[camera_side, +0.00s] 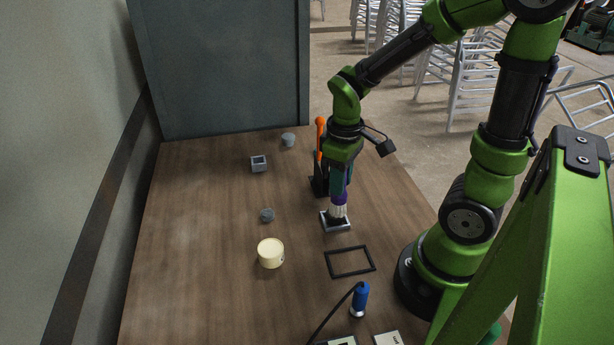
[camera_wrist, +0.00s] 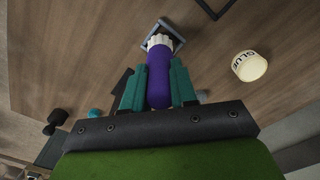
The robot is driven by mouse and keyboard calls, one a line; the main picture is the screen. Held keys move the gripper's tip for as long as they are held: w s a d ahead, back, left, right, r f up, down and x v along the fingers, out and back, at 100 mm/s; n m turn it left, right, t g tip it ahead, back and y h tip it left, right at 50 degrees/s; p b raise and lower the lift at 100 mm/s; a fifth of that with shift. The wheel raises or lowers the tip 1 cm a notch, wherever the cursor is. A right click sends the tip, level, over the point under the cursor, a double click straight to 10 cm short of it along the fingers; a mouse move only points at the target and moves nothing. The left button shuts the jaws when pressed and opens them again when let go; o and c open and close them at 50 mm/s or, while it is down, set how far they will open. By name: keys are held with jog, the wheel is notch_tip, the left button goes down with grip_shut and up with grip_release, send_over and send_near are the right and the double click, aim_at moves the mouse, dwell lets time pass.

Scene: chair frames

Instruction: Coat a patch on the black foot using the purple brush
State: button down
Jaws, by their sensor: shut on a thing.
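My gripper (camera_side: 339,184) is shut on the purple brush (camera_wrist: 158,80), which points down with its white bristles. In the side view the purple part of the brush (camera_side: 340,198) shows just below the fingers. The bristles are at a small grey-rimmed square piece with a dark inside (camera_side: 334,225), which also shows in the wrist view (camera_wrist: 150,42). This dark inside may be the black foot, but the bristles partly cover it. I cannot tell whether they touch it, and no coated patch can be made out. A cream glue pot (camera_side: 270,254), labelled GLUE in the wrist view (camera_wrist: 249,67), stands apart.
A black square frame (camera_side: 328,264) lies in front of the grey-rimmed piece. A blue cylinder with a cable (camera_side: 360,298) stands nearer. An orange-handled tool (camera_side: 320,135) is close behind my gripper. Small grey parts (camera_side: 259,164) (camera_side: 267,215) sit to the left. The table's left side is clear.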

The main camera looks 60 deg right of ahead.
jog(key=shift+s+d, duration=0.5)
jog(key=w+a, duration=0.2)
jog(key=a, duration=0.1)
jog(key=shift+w, duration=0.4)
notch_tip(320, 180, up, 8)
jog(key=shift+f, duration=0.1)
dwell(0.7)
jog(key=f, duration=0.7)
jog(key=shift+s+d+f, duration=0.15)
jog(key=shift+d+f, duration=0.1)
jog(key=shift+f, duration=0.1)
jog(key=shift+s+d, duration=1.25)
jog(key=shift+s, duration=0.05)
jog(key=w+a, duration=0.2)
jog(key=w, duration=0.1)
jog(key=shift+a+f, duration=0.1)
jog(key=shift+a, duration=0.3)
notch_tip(320, 180, up, 8)
